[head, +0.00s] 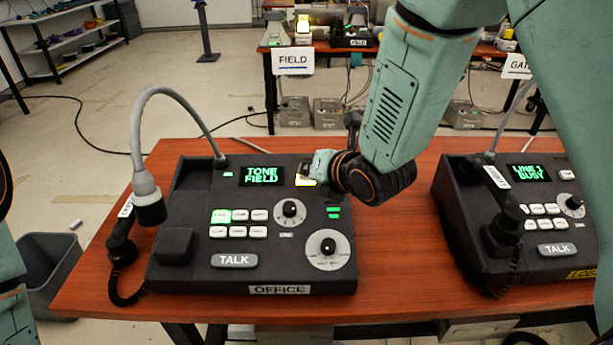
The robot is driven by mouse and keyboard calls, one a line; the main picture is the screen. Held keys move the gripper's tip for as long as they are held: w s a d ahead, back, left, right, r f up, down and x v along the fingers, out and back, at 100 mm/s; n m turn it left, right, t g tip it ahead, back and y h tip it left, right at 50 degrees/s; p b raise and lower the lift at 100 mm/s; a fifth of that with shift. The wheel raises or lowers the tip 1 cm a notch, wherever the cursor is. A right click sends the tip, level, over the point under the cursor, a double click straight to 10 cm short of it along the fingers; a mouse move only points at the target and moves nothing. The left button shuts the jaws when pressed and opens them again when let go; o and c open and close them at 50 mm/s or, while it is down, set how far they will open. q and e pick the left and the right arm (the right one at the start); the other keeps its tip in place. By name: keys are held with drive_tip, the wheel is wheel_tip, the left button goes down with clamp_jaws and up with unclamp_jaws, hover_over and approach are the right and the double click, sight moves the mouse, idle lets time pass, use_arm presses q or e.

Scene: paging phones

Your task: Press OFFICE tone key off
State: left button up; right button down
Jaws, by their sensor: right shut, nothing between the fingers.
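The OFFICE paging phone (300,289) stands on the left half of the wooden table. Its display (261,175) reads "TONE FIELD" in green. The upper-left key (221,216) of its key block is lit green; the other keys there are white. Small green lights (333,212) glow at its right side. My right gripper (312,170) is shut and empty over the panel's upper right, just right of the display. A pale yellowish patch (305,181) shows beneath its tips; I cannot tell whether they touch it. The tone key's label is not readable. My left gripper is out of view.
A gooseneck microphone (149,203) arches over the phone's left side, with a corded handset (121,246) beside it. A second phone (470,200), reading "LINE 1 BUSY", stands at right. Bare table (397,250) lies between. A FIELD station (293,61) is behind.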

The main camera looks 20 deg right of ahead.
sight(309, 193)
drive_tip(key=shift+w+f, duration=0.1)
drive_tip(key=shift+f, duration=0.25)
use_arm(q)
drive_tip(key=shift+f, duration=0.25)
use_arm(e)
drive_tip(key=shift+r, duration=0.15)
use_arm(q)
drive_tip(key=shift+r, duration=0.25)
use_arm(e)
drive_tip(key=shift+r, duration=0.35)
use_arm(q)
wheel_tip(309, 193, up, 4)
drive_tip(key=p, duration=0.4)
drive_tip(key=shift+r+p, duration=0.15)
drive_tip(key=shift+p, duration=0.2)
use_arm(e)
wheel_tip(309, 193, up, 6)
drive_tip(key=s, duration=0.1)
drive_tip(key=shift+s+a, duration=0.25)
drive_tip(key=shift+s, duration=0.1)
drive_tip(key=shift+f, duration=0.15)
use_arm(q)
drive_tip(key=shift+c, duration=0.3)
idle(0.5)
